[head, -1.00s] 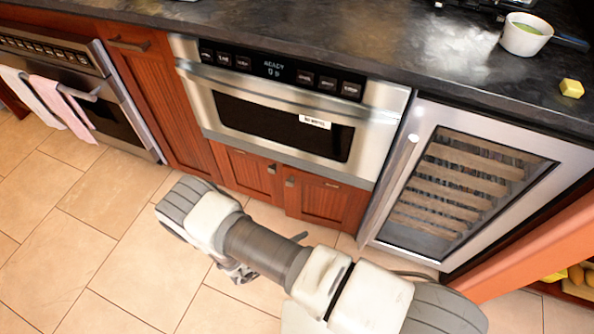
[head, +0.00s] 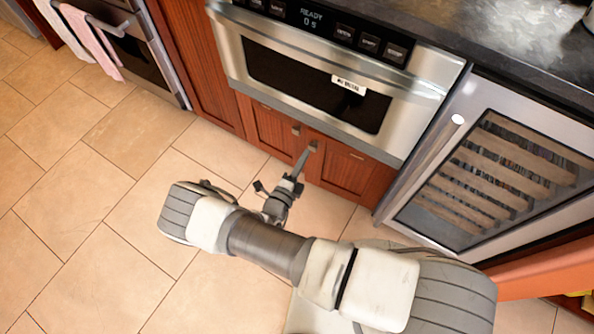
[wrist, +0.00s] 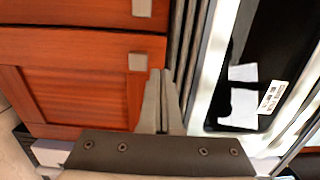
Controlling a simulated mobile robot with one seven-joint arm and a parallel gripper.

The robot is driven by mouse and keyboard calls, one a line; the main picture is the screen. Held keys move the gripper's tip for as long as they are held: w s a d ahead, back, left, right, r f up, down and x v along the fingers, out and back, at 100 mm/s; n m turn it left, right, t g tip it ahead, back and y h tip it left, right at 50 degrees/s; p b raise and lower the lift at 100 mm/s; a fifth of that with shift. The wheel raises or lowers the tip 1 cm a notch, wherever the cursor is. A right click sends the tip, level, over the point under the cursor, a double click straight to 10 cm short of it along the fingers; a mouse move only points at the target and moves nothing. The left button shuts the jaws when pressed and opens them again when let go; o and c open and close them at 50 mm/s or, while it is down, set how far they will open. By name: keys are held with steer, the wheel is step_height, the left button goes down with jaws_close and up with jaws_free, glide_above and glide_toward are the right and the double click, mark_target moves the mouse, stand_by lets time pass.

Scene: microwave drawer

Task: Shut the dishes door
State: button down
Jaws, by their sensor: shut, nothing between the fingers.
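Two red-brown wooden cabinet doors sit under the microwave drawer, a left one (head: 270,128) and a right one (head: 345,170). Both look shut or nearly shut; a small gap cannot be ruled out. Which one is the dishes door cannot be told, as their small labels are unreadable. My gripper (head: 304,157) is shut and empty, its tips close to the right door's square handle (head: 313,146). In the wrist view, my gripper (wrist: 162,74) is beside that handle (wrist: 138,62); contact cannot be told. The left door's handle (wrist: 141,8) shows at the top.
The steel microwave drawer (head: 230,60) is closed above the doors. A glass-fronted wine cooler (head: 475,185) stands to the right, with an orange panel (head: 545,270) near it. An oven with towels (head: 88,40) is at upper left. The tiled floor (head: 90,200) at left is clear.

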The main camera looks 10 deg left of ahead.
mark_target(317, 135)
steer(key=b+x, duration=0.1)
steer(key=x, duration=0.5)
steer(key=shift+w, duration=0.1)
steer(key=shift+d, duration=0.1)
